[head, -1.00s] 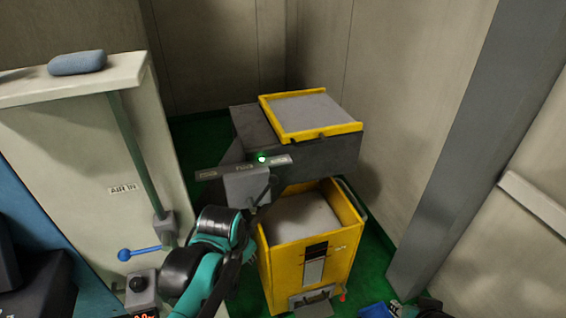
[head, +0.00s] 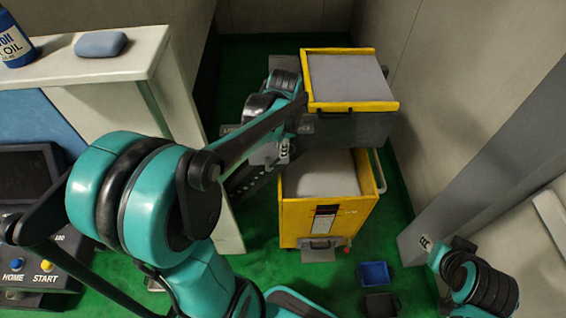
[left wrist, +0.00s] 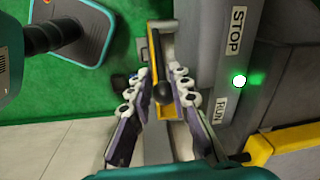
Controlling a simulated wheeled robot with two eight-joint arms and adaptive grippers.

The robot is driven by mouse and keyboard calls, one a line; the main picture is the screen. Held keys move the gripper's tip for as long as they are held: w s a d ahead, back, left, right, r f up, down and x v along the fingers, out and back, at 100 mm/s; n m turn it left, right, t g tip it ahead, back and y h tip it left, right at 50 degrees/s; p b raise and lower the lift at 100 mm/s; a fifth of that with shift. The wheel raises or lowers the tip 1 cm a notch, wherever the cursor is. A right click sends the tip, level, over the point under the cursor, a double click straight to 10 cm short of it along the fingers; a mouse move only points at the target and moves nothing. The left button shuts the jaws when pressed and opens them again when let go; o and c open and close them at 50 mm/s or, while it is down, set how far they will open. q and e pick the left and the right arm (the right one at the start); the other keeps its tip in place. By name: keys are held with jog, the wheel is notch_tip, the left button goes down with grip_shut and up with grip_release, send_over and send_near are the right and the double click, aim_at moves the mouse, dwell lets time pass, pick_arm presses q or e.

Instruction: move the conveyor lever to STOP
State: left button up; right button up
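The conveyor lever (left wrist: 162,92) has a black knob and stands between the two fingers of my left gripper (left wrist: 159,84) in the left wrist view. The fingers are apart, with small gaps showing beside the knob. The STOP label (left wrist: 237,31) is at the top of the grey panel (left wrist: 208,50) and the RUN label (left wrist: 220,110) is lower down. A green lamp (left wrist: 239,81) glows between them. In the head view my left arm reaches to the panel and hides most of it and the lever. My right arm shows at the lower right; its finger opening is unclear.
A yellow-rimmed tray (head: 398,106) sits on a grey box behind the panel. A yellow bin (head: 300,225) stands below it. Blue (head: 374,273) and dark (head: 380,304) small bins lie on the green floor. A pale cabinet (head: 185,85) stands close left; a grey post (head: 480,150) is right.

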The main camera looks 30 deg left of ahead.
pick_arm(q)
notch_tip(320, 180, down, 9)
jog(key=b, duration=0.6)
jog(key=shift+w+a, duration=0.35)
jog(key=shift+w, duration=0.05)
grip_shut()
